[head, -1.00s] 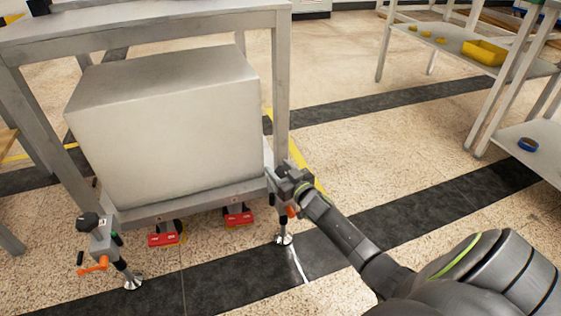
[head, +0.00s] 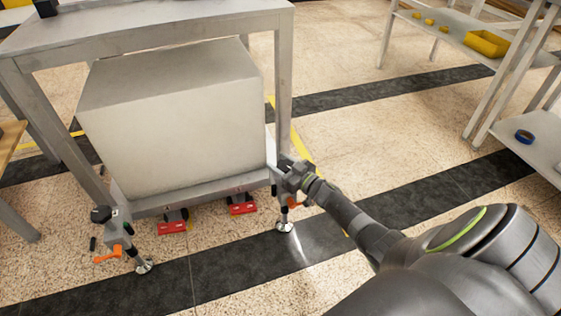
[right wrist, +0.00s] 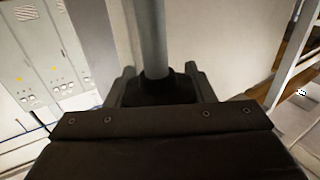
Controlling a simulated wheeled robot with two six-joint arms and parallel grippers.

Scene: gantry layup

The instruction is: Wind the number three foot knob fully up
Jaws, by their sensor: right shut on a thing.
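A grey metal frame (head: 275,70) holds a large pale box (head: 180,125) low down. It has a foot at each near corner. My right gripper (head: 286,165) is at the near right corner, shut on the foot knob there. In the right wrist view the black foot knob (right wrist: 168,90) sits between the two fingers, below a grey upright post (right wrist: 150,35). The foot's round silver pad (head: 285,226) is on the floor. The near left foot has a black knob (head: 101,215) and an orange lever (head: 108,254). I cannot read any foot number. My left gripper is not in view.
Red castor parts (head: 243,206) show under the frame's near edge.

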